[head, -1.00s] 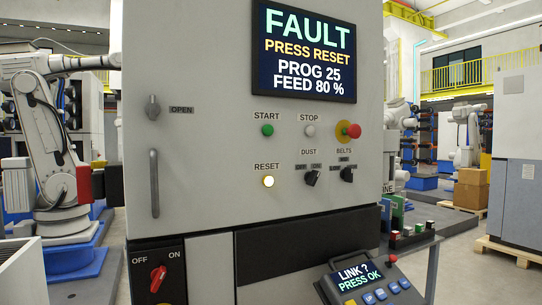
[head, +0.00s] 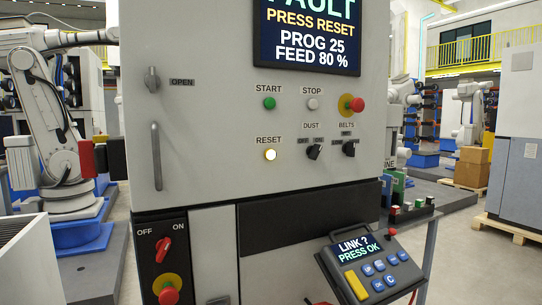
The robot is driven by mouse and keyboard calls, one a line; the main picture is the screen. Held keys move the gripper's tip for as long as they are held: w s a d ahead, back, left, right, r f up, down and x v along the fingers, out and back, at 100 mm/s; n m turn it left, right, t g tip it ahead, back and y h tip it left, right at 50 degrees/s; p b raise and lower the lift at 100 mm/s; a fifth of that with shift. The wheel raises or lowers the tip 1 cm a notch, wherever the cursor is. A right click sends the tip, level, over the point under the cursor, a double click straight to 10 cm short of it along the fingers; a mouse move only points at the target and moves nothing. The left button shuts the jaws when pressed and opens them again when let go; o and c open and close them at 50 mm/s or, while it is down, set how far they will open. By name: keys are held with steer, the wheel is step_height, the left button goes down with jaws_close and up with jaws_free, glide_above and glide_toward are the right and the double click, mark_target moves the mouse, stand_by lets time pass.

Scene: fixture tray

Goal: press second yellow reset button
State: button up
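A round button under the RESET label (head: 270,155) is on the grey cabinet front, below the green START button (head: 269,103). It glows nearly white with a pale yellow rim. The screen (head: 307,30) above reads PRESS RESET, PROG 25, FEED 80 %, its top line cut off by the frame. A pendant (head: 366,265) at lower right has a screen (head: 359,246) reading LINK ? PRESS OK. A yellow rectangular key (head: 356,284) sits below that screen, left of several blue keys (head: 379,265). My gripper is not in view.
Two dark knobs (head: 314,152) (head: 349,149) sit right of RESET. A red emergency stop (head: 357,104) is above them; another red mushroom button (head: 169,296) is at lower left, below a red OFF/ON switch (head: 163,249). A vertical handle (head: 157,156) is on the door.

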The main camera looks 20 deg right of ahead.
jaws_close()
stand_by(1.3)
